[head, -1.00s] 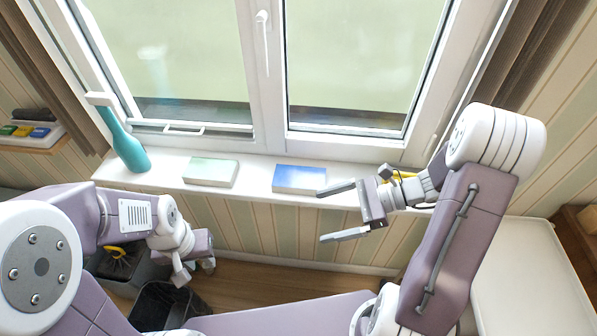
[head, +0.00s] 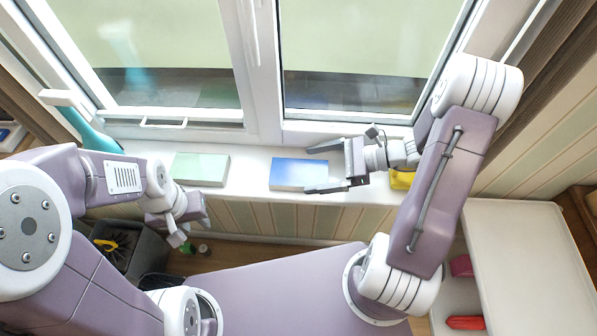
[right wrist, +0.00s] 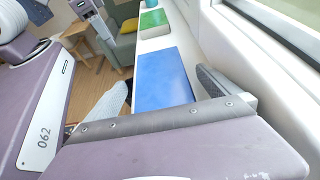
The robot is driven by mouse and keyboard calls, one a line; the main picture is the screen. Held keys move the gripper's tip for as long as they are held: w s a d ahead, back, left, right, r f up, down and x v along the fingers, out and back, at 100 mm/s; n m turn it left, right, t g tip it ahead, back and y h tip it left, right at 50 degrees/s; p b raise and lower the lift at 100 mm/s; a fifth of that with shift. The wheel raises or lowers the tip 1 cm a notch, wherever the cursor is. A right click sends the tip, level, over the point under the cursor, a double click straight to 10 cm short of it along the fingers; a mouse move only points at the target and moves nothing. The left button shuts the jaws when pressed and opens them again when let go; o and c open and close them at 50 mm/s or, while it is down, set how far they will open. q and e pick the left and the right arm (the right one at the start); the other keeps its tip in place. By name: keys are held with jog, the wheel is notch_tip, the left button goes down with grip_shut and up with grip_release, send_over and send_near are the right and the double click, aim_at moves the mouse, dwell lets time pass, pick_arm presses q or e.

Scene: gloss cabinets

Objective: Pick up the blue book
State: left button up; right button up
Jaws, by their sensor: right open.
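The blue book (head: 293,174) lies flat on the white windowsill (head: 245,185). My right gripper (head: 308,168) is open and empty, with its fingertips over the book's right end in the head view. In the right wrist view the blue book (right wrist: 165,78) shows between the two fingers (right wrist: 165,85), one on each side of its near end. I cannot tell how far the fingers are above the sill. My left gripper (head: 185,220) is below the sill at the left, away from the book; its jaws are unclear.
A green book (head: 200,169) lies left of the blue one. A teal bottle (head: 92,134) stands at the sill's left end. A yellow thing (head: 401,181) is partly hidden behind my right wrist. The window frame (head: 345,130) rises behind the sill. A white table (head: 515,230) is at right.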

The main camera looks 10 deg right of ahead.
aim_at(301, 172)
jog(key=x, duration=0.4)
jog(key=shift+a+f, duration=0.25)
jog(key=shift+f, duration=0.1)
jog(key=shift+w+a+f, duration=0.1)
jog(key=shift+w+a, duration=0.05)
jog(key=c, duration=1.6)
jog(key=shift+o, duration=0.2)
jog(key=r, duration=0.4)
jog(key=shift+d+r+p, duration=0.35)
jog(key=shift+r, duration=0.05)
jog(key=r+v, duration=0.1)
jog(key=v, duration=1.1)
jog(key=shift+s+r+p, duration=0.25)
jog(key=shift+r+p, duration=0.05)
jog(key=shift+p, duration=0.1)
